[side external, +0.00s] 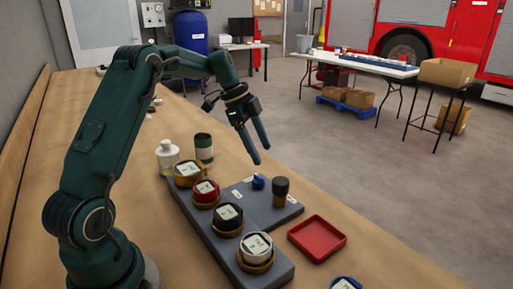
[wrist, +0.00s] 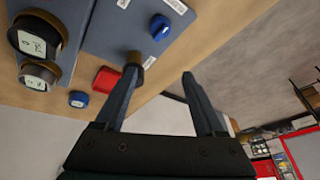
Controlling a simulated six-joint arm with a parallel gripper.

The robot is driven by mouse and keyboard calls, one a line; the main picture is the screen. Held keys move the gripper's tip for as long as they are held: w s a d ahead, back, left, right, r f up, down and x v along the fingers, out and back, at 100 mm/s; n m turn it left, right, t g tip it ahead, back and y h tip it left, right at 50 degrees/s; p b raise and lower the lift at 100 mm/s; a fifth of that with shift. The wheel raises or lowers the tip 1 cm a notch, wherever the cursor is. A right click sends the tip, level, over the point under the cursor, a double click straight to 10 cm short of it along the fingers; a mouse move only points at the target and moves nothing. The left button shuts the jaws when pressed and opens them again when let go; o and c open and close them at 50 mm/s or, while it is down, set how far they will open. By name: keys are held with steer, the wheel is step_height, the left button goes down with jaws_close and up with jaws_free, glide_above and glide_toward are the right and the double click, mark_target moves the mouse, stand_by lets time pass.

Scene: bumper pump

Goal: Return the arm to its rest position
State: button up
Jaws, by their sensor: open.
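My gripper (side external: 258,148) is in the air above the far end of the grey board (side external: 275,215), with its two long fingers apart and nothing between them. In the wrist view my gripper (wrist: 160,75) also shows open and empty. On the board stand a dark-topped knob or stamp (side external: 280,190) and a small blue knob (side external: 258,182), which also shows in the wrist view (wrist: 159,27).
A red tray (side external: 317,238) lies right of the board, with a blue round item (side external: 345,283) near the front edge. A pale bottle (side external: 168,158) and a dark green can (side external: 204,148) stand behind the row. The wooden table's (side external: 385,262) right side is mostly clear.

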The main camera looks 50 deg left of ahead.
steer(key=s+d+r+t+y, duration=0.1)
steer(key=s+d+r+y, duration=0.1)
steer(key=s+d+r, duration=0.85)
steer(key=s+d+f+n, duration=0.2)
steer(key=s+f+n, duration=0.1)
steer(key=s+n, duration=0.2)
steer(key=s+d+f+n+t+y, duration=0.1)
steer(key=s+d+f+n, duration=0.1)
steer(key=s+n, duration=0.4)
steer(key=shift+s+d+f+n, duration=0.2)
steer(key=shift+f+n, duration=0.1)
steer(key=shift+f, duration=0.35)
